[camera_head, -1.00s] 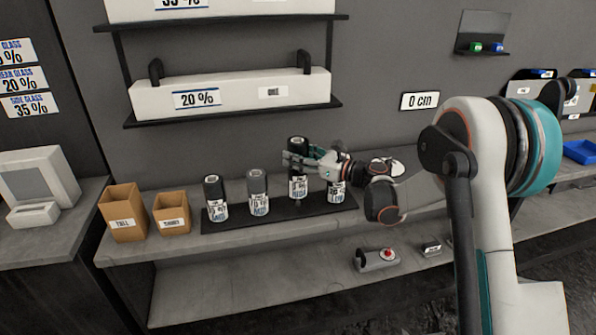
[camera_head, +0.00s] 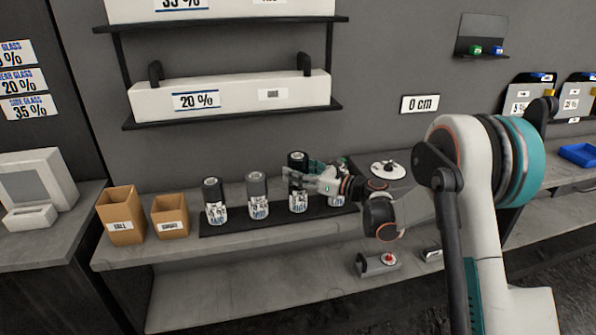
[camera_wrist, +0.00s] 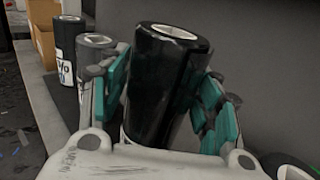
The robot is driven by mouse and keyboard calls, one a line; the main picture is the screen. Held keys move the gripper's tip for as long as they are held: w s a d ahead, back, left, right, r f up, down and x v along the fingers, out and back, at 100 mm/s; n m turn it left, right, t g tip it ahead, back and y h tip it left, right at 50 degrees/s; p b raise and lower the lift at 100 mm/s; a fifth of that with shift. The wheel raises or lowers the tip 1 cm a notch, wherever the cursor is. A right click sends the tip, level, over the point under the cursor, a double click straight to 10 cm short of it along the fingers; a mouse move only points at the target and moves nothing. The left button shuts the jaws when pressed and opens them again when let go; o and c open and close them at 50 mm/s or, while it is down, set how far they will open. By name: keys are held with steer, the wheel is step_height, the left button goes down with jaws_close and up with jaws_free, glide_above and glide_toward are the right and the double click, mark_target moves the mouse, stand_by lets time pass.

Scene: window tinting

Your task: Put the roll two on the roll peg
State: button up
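A tall dark roll (camera_head: 297,202) with a white label stands upright, third from the left in the row on the black mat (camera_head: 235,228). Its base appears to meet the mat; any peg under it is hidden. I cannot read which roll is roll two. My gripper (camera_head: 300,178) is at its upper part, with a finger on either side. In the wrist view, the black roll (camera_wrist: 160,85) stands between the teal fingers of my gripper (camera_wrist: 168,100). The fingers look spread, with a slight gap on the right.
Two shorter rolls stand to the left, one dark (camera_head: 213,203) and one grey (camera_head: 257,195). Another roll (camera_head: 337,198) is partly behind my gripper on the right. Two brown boxes (camera_head: 122,217) stand left of the mat. A white disc (camera_head: 387,170) lies behind my arm. A shelf (camera_head: 235,115) hangs above.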

steer(key=shift+r, duration=0.15)
steer(key=p+v, duration=0.3)
steer(key=v, duration=0.9)
steer(key=s+d+r+n+g+h, duration=0.1)
steer(key=s+r+n+h, duration=0.3)
steer(key=s+n, duration=0.3)
steer(key=s+r+n+g+h, duration=0.1)
steer(key=s+r+n+h, duration=0.35)
steer(key=s, duration=0.45)
steer(key=s+d+n+h, duration=0.3)
steer(key=s+d+n, duration=0.2)
steer(key=s, duration=0.6)
steer(key=s+d+f+n+h, duration=0.1)
steer(key=s+d+n+h, duration=0.3)
steer(key=s, duration=0.7)
steer(key=d+n, duration=0.2)
steer(key=n, duration=0.1)
steer(key=shift+d+f, duration=0.3)
